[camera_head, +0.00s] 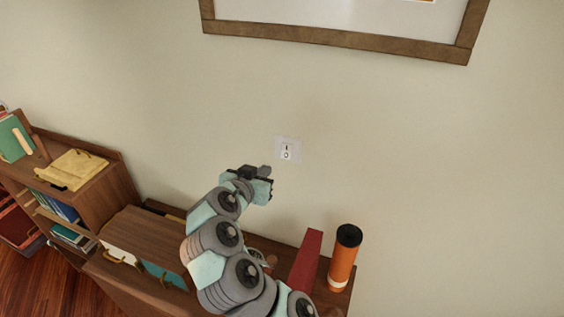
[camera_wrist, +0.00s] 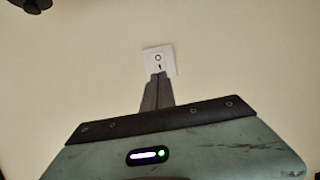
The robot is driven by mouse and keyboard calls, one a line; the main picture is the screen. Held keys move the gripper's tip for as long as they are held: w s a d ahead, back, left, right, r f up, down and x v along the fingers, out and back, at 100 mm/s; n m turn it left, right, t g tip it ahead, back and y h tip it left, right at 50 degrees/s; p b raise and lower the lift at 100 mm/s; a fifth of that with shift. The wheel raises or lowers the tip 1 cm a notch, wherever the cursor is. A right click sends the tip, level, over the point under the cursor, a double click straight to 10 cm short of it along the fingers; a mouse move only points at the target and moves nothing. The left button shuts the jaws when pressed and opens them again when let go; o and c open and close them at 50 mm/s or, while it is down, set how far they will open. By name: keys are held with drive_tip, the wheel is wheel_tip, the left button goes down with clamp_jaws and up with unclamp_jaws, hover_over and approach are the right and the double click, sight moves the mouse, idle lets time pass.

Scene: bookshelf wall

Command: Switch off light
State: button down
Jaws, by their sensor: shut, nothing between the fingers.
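The light switch (camera_head: 287,150) is a small white plate on the beige wall, with a rocker marked I above and O below. My gripper (camera_head: 267,170) is just below and to the left of it in the head view. In the wrist view the switch (camera_wrist: 159,60) lies just beyond my shut fingertips (camera_wrist: 160,75), and the plate's lower edge is close to them in the picture. The fingers are together and empty. I cannot tell whether they touch the plate.
A brown picture frame (camera_head: 340,40) hangs above the switch. Below, a wooden shelf unit (camera_head: 150,232) holds an orange bottle (camera_head: 344,258) and a red upright object (camera_head: 306,259). The wall around the switch is clear.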

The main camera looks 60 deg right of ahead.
sight(286, 156)
drive_tip(key=shift+s, duration=0.25)
drive_tip(key=shift+d, duration=0.1)
drive_tip(key=shift+p+x, duration=2.35)
drive_tip(key=shift+x, duration=4.6)
drive_tip(key=shift+s, duration=0.1)
